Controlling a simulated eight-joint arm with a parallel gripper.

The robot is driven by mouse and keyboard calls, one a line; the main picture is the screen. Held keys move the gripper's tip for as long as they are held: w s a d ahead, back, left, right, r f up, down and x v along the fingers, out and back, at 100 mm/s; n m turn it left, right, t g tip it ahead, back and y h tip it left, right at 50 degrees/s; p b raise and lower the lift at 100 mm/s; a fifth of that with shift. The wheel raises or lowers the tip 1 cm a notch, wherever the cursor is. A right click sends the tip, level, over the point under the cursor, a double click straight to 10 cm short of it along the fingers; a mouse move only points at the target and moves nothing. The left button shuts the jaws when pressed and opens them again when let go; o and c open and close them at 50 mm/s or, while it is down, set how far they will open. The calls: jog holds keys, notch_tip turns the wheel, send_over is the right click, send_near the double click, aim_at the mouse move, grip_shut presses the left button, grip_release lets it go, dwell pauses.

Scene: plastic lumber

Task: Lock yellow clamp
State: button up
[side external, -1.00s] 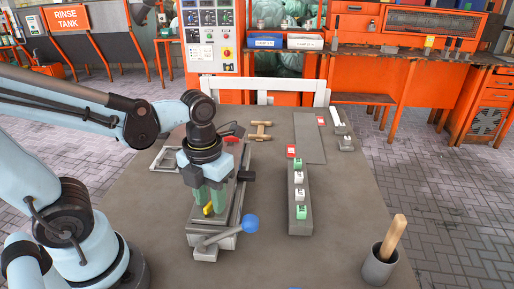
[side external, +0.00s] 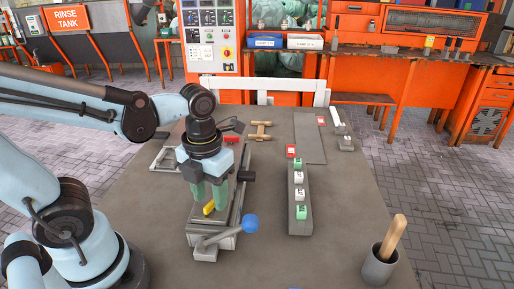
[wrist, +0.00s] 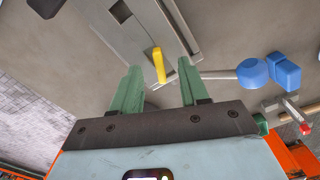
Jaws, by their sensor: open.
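The yellow clamp (side external: 209,209) is a small yellow lever on the grey metal fixture (side external: 227,240) on the table. In the wrist view the yellow clamp (wrist: 159,65) points up the picture, slightly tilted, between the green fingertips. My gripper (side external: 208,198) points down just above the clamp, and its fingers are apart. In the wrist view my gripper (wrist: 160,78) is open, with a gap on both sides of the clamp. I see no clear contact with it. The fingers and wrist hide part of the fixture.
A lever with a blue ball (side external: 251,223) sticks out at the fixture's front right. A grey strip with green and white blocks (side external: 299,195) lies to the right. A cup with a wooden handle (side external: 380,265) stands front right. The table between them is clear.

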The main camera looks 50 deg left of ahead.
aim_at(211, 202)
jog(key=shift+r, duration=3)
